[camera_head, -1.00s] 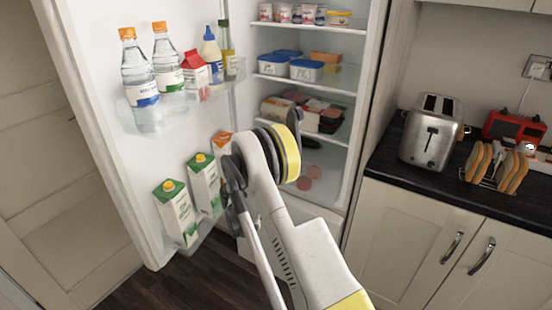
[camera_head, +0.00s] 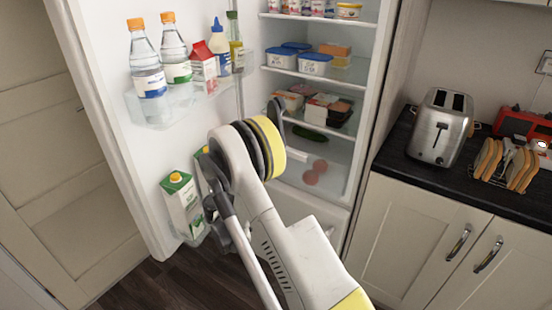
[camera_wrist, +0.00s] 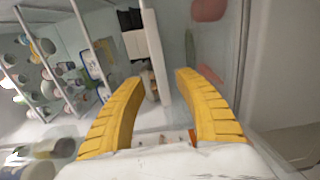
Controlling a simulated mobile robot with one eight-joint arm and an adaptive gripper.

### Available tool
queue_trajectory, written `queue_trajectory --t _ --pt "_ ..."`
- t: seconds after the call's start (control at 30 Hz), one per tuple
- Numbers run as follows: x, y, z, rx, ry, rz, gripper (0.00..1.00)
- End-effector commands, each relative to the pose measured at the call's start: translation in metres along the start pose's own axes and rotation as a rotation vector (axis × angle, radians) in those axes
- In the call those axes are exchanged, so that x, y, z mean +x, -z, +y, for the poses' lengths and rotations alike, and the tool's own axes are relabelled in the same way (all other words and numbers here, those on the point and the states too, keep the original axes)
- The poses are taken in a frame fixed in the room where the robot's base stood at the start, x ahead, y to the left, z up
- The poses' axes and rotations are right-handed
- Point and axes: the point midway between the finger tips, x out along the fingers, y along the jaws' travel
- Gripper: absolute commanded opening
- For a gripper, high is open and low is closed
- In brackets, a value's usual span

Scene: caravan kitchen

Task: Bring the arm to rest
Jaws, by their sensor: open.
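My arm crosses the middle of the head view, in front of the open fridge (camera_head: 345,165), and its large yellow-banded joint hides part of the door shelves and the fridge inside. My gripper shows in the wrist view (camera_wrist: 160,82) with its two yellow fingers spread apart and nothing held between them. Shelves and food of the fridge, tilted sideways, are behind the fingers in that view. In the head view the gripper's fingers are mostly hidden by the arm.
A toaster (camera_head: 440,127), a toast rack (camera_head: 505,165) and a red appliance (camera_head: 525,127) stand on the dark counter (camera_head: 400,148) at right. Dark floor shows below the door.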

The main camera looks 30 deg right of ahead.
Motion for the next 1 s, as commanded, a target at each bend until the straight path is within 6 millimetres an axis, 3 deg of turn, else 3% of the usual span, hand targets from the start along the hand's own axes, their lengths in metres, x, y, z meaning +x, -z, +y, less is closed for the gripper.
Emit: queue_trajectory --t 0.2,0.77,0.87,1.0 --pt "-0.020 -0.001 0.000 0.000 0.000 -0.001 0.40" --pt "-0.022 -0.001 0.002 0.002 0.006 0.000 0.40" --pt "-0.022 -0.001 0.011 0.017 0.043 0.006 0.40" --pt "-0.028 -0.005 0.039 0.069 0.173 0.026 0.40"
